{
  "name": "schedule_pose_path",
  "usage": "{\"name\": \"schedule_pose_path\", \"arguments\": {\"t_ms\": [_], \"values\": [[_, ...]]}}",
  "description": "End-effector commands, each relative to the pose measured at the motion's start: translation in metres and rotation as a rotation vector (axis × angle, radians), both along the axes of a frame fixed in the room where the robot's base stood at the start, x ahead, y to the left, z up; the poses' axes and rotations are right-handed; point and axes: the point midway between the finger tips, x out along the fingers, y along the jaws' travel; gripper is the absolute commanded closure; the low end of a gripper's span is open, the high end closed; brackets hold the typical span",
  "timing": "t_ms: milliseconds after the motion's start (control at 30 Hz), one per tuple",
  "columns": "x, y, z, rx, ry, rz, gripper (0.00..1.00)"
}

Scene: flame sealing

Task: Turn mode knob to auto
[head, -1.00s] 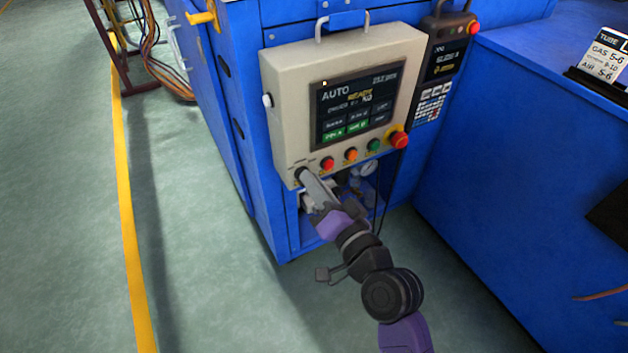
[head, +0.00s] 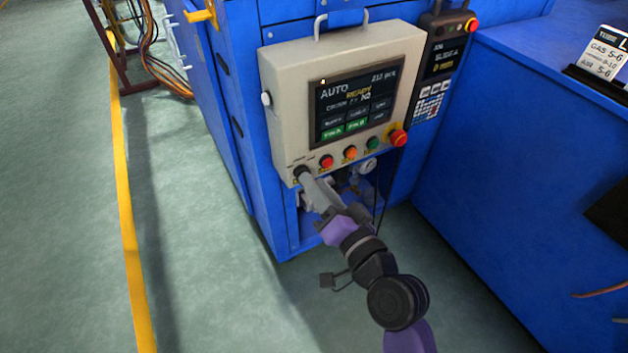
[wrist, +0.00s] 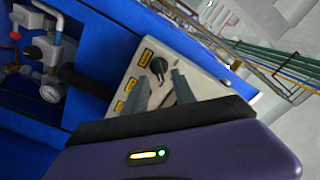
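The black mode knob (head: 301,173) is at the lower left corner of the beige control panel (head: 290,110). In the wrist view the knob (wrist: 158,66) shows just beyond my fingertips, with its pointer line visible. The panel screen (head: 352,104) reads AUTO at the top, with READY in yellow. My gripper (head: 309,182) is just below and right of the knob in the head view. In the wrist view my gripper (wrist: 162,80) has its two grey fingers apart, with panel face showing between them. Nothing is held, and the knob looks clear of the fingers.
Red (head: 326,162), orange (head: 350,153) and green (head: 374,144) buttons and a red emergency stop (head: 398,138) line the panel's lower edge. A pressure gauge (head: 367,166) and fittings sit below. A blue cabinet (head: 490,150) stands right; the floor at left is open.

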Motion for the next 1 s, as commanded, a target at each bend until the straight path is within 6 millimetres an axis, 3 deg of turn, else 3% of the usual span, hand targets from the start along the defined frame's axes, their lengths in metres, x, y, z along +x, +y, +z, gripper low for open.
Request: {"name": "schedule_pose_path", "arguments": {"t_ms": [200, 400, 1000], "values": [[-0.031, -0.021, -0.001, -0.001, 0.001, -0.001, 0.68], [-0.048, -0.033, 0.000, 0.000, 0.001, -0.001, 0.68], [-0.051, -0.035, 0.000, 0.000, -0.001, -0.001, 0.68]]}}
